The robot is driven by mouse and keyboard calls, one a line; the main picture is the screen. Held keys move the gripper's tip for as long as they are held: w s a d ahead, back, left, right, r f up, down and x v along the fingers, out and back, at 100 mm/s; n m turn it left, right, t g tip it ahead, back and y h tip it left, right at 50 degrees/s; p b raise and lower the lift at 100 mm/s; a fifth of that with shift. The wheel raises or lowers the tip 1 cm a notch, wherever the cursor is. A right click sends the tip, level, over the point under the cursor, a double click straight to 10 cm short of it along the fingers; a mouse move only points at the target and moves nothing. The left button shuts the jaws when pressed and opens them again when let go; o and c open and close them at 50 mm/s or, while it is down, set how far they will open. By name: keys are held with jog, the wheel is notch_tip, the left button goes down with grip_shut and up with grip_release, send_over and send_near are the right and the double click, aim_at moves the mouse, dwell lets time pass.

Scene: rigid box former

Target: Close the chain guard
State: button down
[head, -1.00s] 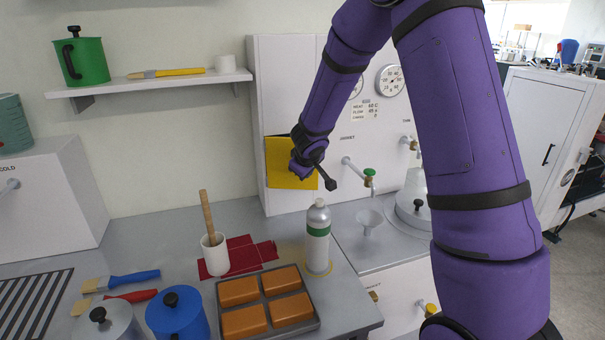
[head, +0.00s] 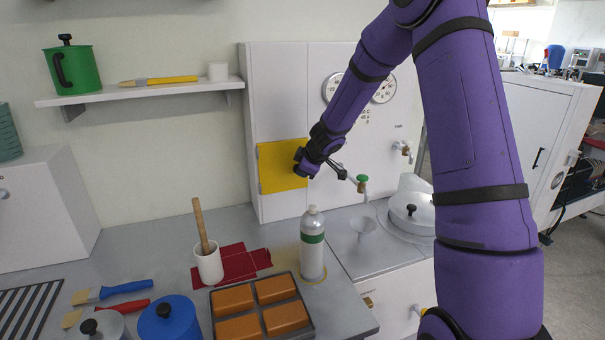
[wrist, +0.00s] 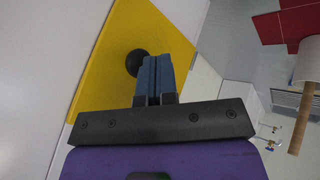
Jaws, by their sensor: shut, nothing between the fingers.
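The chain guard appears to be the yellow panel (head: 278,168) on the front of the white cabinet. In the wrist view the yellow panel (wrist: 105,75) fills the upper left, with a round black knob (wrist: 136,63) on it. My gripper (head: 301,162) is at the panel's right part in the head view and covers some of its edge. In the wrist view my gripper's fingers (wrist: 157,62) are together and empty, just beside the knob. I cannot tell whether they touch the knob or panel, nor how far the guard stands open.
The white cabinet (head: 275,95) carries dials and taps; a green-handled tap (head: 362,183) is close to the right of my gripper.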

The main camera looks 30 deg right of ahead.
jog(key=shift+w+d+n+y, duration=0.6)
jog(key=shift+w+n, duration=0.2)
jog(key=shift+n, duration=0.1)
jog(key=shift+w+r, duration=0.1)
jog(key=shift+r, duration=0.05)
